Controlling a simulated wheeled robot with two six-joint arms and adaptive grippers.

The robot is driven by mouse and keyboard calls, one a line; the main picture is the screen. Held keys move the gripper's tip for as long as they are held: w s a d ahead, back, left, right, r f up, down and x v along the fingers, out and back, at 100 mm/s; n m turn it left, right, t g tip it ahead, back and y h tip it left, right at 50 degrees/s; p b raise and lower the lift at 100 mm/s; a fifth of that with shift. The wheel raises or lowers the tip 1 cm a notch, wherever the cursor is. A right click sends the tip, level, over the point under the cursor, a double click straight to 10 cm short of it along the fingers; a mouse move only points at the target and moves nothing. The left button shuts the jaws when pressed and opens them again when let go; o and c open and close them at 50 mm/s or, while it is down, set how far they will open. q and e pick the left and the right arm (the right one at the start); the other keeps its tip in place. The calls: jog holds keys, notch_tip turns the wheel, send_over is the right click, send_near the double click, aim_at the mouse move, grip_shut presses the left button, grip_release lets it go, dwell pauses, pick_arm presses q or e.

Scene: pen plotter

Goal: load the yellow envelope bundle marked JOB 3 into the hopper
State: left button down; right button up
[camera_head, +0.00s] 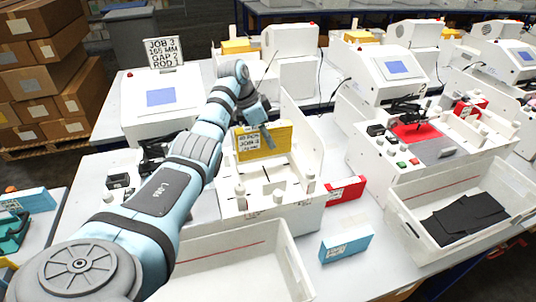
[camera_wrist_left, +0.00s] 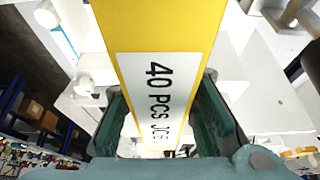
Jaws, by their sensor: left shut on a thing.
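The yellow envelope bundle (camera_head: 270,139) has a white label reading 40 PCS and JOB 3. My left gripper (camera_head: 263,124) is shut on it and holds it upright over the white hopper (camera_head: 305,150), between its side walls. In the left wrist view the bundle (camera_wrist_left: 158,30) stands between the two green finger pads of the left gripper (camera_wrist_left: 165,125). Whether the bundle's lower edge touches the hopper floor is hard to tell. My right gripper is not in view.
A red bundle (camera_head: 345,190) and a blue bundle (camera_head: 346,246) lie on the table right of the hopper. An empty white bin (camera_head: 290,258) stands in front. A second plotter (camera_head: 420,150) and a bin with black envelopes (camera_head: 470,218) are at right. A JOB 3 sign (camera_head: 163,52) stands behind.

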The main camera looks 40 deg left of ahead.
aim_at(268, 154)
pick_arm(q)
notch_tip(268, 154, down, 6)
jog(key=shift+w+f, duration=0.1)
jog(key=shift+f, duration=0.05)
jog(key=c, duration=1.3)
grip_release()
jog(key=shift+d+f, duration=0.1)
jog(key=v, duration=1.2)
